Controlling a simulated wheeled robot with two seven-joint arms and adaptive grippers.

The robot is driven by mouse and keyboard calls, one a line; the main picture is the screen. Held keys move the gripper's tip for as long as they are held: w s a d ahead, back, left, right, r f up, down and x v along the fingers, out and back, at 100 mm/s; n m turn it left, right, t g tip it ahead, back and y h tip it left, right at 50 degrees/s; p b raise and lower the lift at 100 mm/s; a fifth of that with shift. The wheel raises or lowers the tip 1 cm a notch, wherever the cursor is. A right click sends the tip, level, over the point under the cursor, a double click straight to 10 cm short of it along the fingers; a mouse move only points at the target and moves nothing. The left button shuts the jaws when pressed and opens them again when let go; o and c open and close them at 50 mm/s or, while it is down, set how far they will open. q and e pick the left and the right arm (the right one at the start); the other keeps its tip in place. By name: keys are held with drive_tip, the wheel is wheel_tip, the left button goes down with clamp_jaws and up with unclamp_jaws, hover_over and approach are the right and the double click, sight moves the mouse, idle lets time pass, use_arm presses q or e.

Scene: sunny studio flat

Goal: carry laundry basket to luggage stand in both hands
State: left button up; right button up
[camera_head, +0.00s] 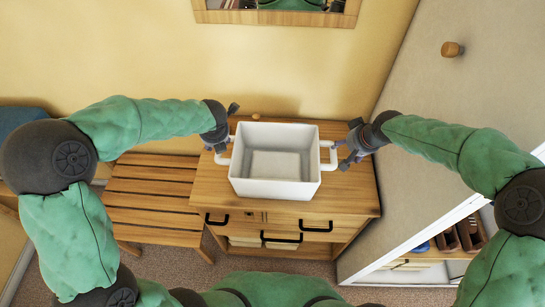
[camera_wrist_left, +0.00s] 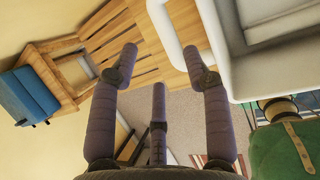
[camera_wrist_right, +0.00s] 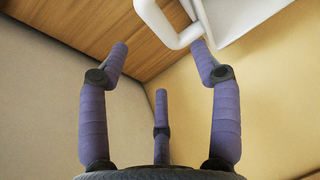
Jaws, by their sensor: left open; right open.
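The white laundry basket (camera_head: 275,188) stands upright and empty on the wooden cabinet, with a loop handle on each side. My left gripper (camera_head: 222,143) is open beside the basket's left handle. In the left wrist view the left gripper (camera_wrist_left: 162,65) has the white handle (camera_wrist_left: 167,35) near and between its spread fingers. My right gripper (camera_head: 350,155) is open at the basket's right handle (camera_head: 330,155). In the right wrist view the right gripper (camera_wrist_right: 160,65) has the handle (camera_wrist_right: 165,28) just beyond its fingertips. The slatted wooden luggage stand (camera_head: 150,197) is left of the cabinet, its top bare.
The wooden cabinet (camera_head: 350,195) has dark drawer handles and stands against the yellow wall. A small wooden object (camera_head: 256,117) lies behind the basket. A door with a round knob (camera_head: 452,49) is at right. A blue-seated chair (camera_wrist_left: 33,95) is beyond the stand.

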sight(335, 155)
use_arm(q)
drive_tip(key=shift+s+d+r, duration=0.15)
drive_tip(key=shift+s+d, duration=0.05)
drive_tip(key=shift+s, duration=0.15)
drive_tip(key=shift+w+a+f, duration=0.15)
drive_tip(key=shift+w+f, duration=0.05)
drive_tip(key=shift+f, duration=0.15)
drive_tip(key=x, duration=1)
drive_tip(key=shift+w+f, duration=0.1)
drive_tip(key=shift+w, duration=0.05)
use_arm(e)
drive_tip(key=x, duration=1)
drive_tip(key=shift+f, duration=0.3)
use_arm(q)
clamp_jaws()
use_arm(e)
drive_tip(key=c, duration=1)
clamp_jaws()
